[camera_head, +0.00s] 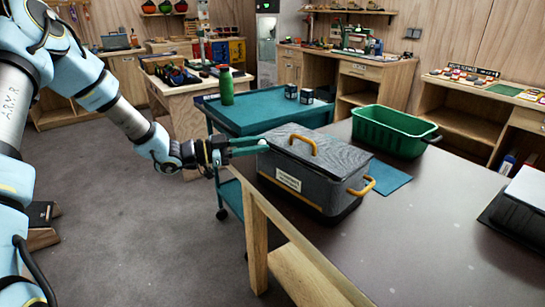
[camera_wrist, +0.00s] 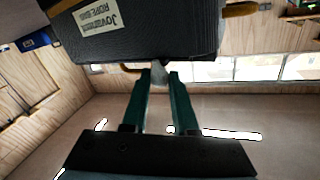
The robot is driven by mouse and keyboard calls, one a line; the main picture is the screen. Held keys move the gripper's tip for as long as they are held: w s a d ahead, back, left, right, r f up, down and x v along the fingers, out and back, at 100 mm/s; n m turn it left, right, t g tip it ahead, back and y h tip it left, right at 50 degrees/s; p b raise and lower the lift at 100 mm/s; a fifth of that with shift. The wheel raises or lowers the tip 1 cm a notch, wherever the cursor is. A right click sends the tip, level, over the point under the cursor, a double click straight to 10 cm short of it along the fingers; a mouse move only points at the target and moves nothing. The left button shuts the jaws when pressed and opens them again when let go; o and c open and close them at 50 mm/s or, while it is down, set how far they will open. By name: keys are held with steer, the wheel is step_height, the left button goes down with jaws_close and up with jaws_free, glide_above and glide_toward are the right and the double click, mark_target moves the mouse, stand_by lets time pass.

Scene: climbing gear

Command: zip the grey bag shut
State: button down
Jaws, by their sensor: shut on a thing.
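The grey bag (camera_head: 312,185) is a boxy fabric bag with yellow handles and a white label, standing upright near the left edge of the dark table. Its lid lies down over the top. My gripper (camera_head: 262,146) is at the bag's upper left corner, with its green fingers pointing right. In the wrist view the bag (camera_wrist: 150,40) fills the top, and my gripper's fingertips (camera_wrist: 159,74) are close together on a small pale piece at the bag's edge, likely the zip pull. The zip line itself is too small to follow.
A green crate (camera_head: 392,133) and a blue mat (camera_head: 388,178) are beside the bag on the table (camera_head: 430,235). A teal cart (camera_head: 262,112) with a green bottle (camera_head: 226,86) and two dark cups stands behind.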

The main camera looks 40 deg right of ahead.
steer(key=shift+w+a, duration=0.1)
steer(key=shift+w, duration=0.85)
steer(key=c, duration=0.7)
jaws_free()
steer(key=b+v, duration=0.3)
steer(key=v, duration=0.7)
steer(key=shift+a, duration=0.4)
